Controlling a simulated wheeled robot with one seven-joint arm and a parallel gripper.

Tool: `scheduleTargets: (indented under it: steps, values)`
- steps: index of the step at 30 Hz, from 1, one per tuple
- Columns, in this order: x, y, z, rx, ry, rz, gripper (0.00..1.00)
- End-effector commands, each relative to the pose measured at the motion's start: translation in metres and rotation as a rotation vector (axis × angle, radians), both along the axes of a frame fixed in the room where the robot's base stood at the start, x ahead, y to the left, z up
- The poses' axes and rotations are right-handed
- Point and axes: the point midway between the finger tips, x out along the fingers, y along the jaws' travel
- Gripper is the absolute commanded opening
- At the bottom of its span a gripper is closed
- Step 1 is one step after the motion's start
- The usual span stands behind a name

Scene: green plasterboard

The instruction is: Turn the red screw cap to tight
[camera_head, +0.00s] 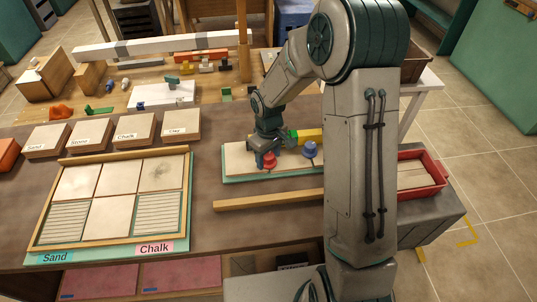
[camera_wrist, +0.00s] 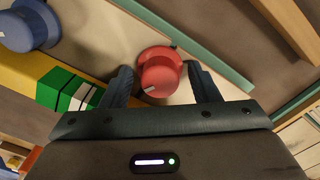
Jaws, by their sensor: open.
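The red screw cap (camera_head: 270,160) stands on a pale board (camera_head: 237,160) with a green edge. In the wrist view the red cap (camera_wrist: 160,72) is round with a small white mark near its lower left side. My gripper (camera_wrist: 163,85) is open, with one dark finger on each side of the red cap and a visible gap to each. In the head view my gripper (camera_head: 267,150) is over the cap and partly hides it. Whether the fingers reach down to the cap's height is hard to tell.
A blue cap (camera_head: 310,149) stands right of the red one; it also shows in the wrist view (camera_wrist: 28,25). A yellow and green block (camera_head: 305,136) lies behind. A wooden strip (camera_head: 268,200) lies in front. A red tray (camera_head: 420,174) stands at right.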

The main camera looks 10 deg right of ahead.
Motion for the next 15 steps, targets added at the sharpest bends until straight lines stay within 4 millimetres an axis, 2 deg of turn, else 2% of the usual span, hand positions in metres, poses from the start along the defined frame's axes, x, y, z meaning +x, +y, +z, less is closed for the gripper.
scheduleTargets:
  steps: [1,6,15]
  values:
    - [0.0,0.0,0.0001,0.0,0.0,0.0,0.55]
    - [-0.0001,-0.0001,0.0003,0.0,0.0,0.0,0.1]
    - [0.0,0.0003,-0.0004,0.0,0.0,-0.021,0.11]
